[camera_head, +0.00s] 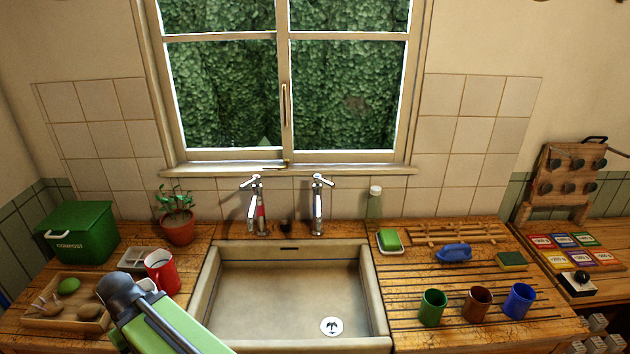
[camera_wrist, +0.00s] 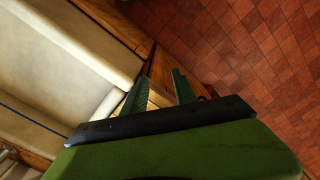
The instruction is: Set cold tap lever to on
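Two chrome taps stand behind the sink (camera_head: 288,300). The left tap (camera_head: 256,205) has a red mark on its body. The right tap (camera_head: 318,205) shows no red mark; I cannot clearly see a cold marking on it. Each has a small lever at its top, and the lever settings are too small to tell. My gripper (camera_wrist: 160,75) is open and empty in the wrist view, its two fingers apart, with the pale sink to its left and floor tiles beyond. It is well away from both taps. In the head view my green arm is at the lower left, its gripper not clearly visible.
A red mug (camera_head: 161,272) and a potted plant (camera_head: 178,222) stand left of the sink, near my arm. A clear bottle (camera_head: 374,205) stands right of the taps. Green, brown and blue cups line the right drainboard. The space above the sink is free.

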